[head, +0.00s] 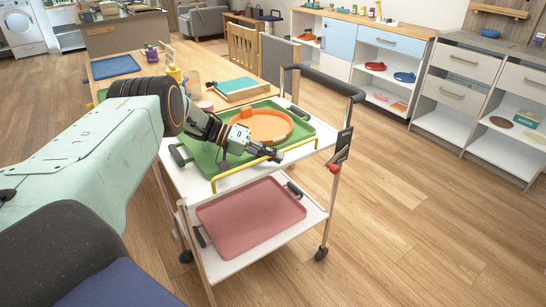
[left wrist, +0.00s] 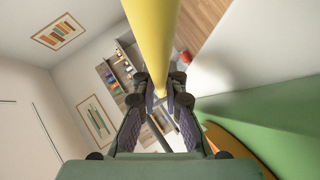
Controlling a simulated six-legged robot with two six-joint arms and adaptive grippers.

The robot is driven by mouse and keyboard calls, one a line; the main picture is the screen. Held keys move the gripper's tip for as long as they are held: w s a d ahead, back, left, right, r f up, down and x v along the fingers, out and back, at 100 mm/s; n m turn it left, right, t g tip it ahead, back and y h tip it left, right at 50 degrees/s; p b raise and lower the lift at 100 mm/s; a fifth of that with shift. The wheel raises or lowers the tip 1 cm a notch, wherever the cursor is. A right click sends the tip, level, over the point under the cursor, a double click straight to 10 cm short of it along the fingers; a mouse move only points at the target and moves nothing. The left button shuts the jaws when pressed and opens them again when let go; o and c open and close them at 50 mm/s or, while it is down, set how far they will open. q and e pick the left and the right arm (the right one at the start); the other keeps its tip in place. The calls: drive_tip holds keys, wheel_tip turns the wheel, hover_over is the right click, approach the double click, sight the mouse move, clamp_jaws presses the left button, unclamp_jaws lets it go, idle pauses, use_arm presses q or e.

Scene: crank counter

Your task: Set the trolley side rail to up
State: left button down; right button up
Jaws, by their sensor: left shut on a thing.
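The trolley (head: 190,188) stands ahead of me with two white shelves and a dark push handle (head: 330,82). Its yellow side rail (head: 235,171) runs along the near edge of the upper shelf, close beside the green tray. My left gripper (head: 274,154) reaches over the upper shelf and is shut on the rail. In the left wrist view the rail (left wrist: 153,35) passes between the fingers of the left gripper (left wrist: 160,98), which cover part of it. My right gripper is not in view.
The green tray (head: 204,161) holds an orange round dish (head: 268,122). A pink tray (head: 250,215) lies on the lower shelf. A dark tag with a red part (head: 334,168) hangs at the handle post. A wooden table (head: 205,60) stands behind; floor at right is clear.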

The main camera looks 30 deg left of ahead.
use_arm(q)
drive_tip(key=shift+w, duration=0.1)
drive_tip(key=c, duration=1.4)
unclamp_jaws()
